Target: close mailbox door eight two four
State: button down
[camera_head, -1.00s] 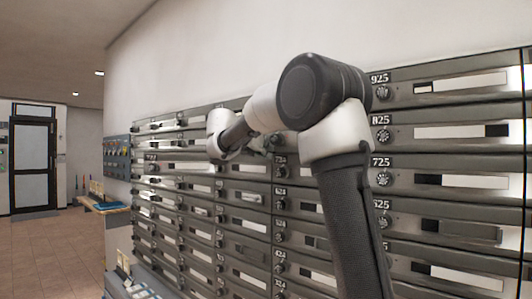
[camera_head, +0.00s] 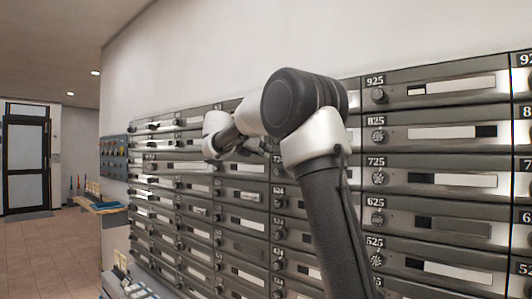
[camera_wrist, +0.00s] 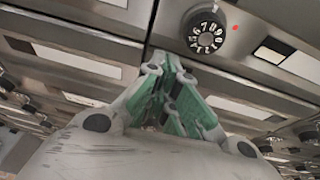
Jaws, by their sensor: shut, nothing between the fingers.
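The wall of grey mailbox doors (camera_head: 435,152) fills the right and middle of the head view. The label 825 is readable in the right column; door 824, in the column to its left, is largely hidden behind my arm. My gripper (camera_wrist: 167,64) is shut and empty, its green-padded fingers together in the wrist view. It is close to the door fronts, beside a seam and just left of a numbered dial (camera_wrist: 207,32). I cannot tell whether it touches a door, or which number that dial belongs to. My gripper also shows small in the head view (camera_head: 262,147).
Doors 925 (camera_head: 450,88), 725 (camera_head: 450,180) and 625 (camera_head: 450,228) look flush in the right column. A bench (camera_head: 103,207) and a dark-framed door (camera_head: 26,165) are at the far left. Open tiled floor (camera_head: 50,250) lies left of the mailboxes.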

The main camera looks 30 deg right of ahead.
jog(key=v, duration=1.1)
jog(key=s+a+f+m+g+y, duration=0.1)
jog(key=s+f+m+y, duration=0.3)
jog(key=f, duration=0.5)
jog(key=s+f+m+g+y, duration=0.1)
jog(key=s+f+m+y, duration=0.15)
jog(key=f+m, duration=0.45)
jog(key=s+a+f+m+y, duration=0.1)
jog(key=s+f+m+y, duration=0.2)
jog(key=s, duration=1.2)
jog(key=s+a+f+m+t+y, duration=0.1)
jog(key=s+f+m+y, duration=0.3)
jog(key=s+f+m, duration=0.4)
jog(key=s+a+f, duration=0.1)
jog(key=s+f, duration=0.1)
jog(key=s, duration=0.5)
jog(key=shift+s+f, duration=0.35)
jog(key=c, duration=2.2)
grip_release()
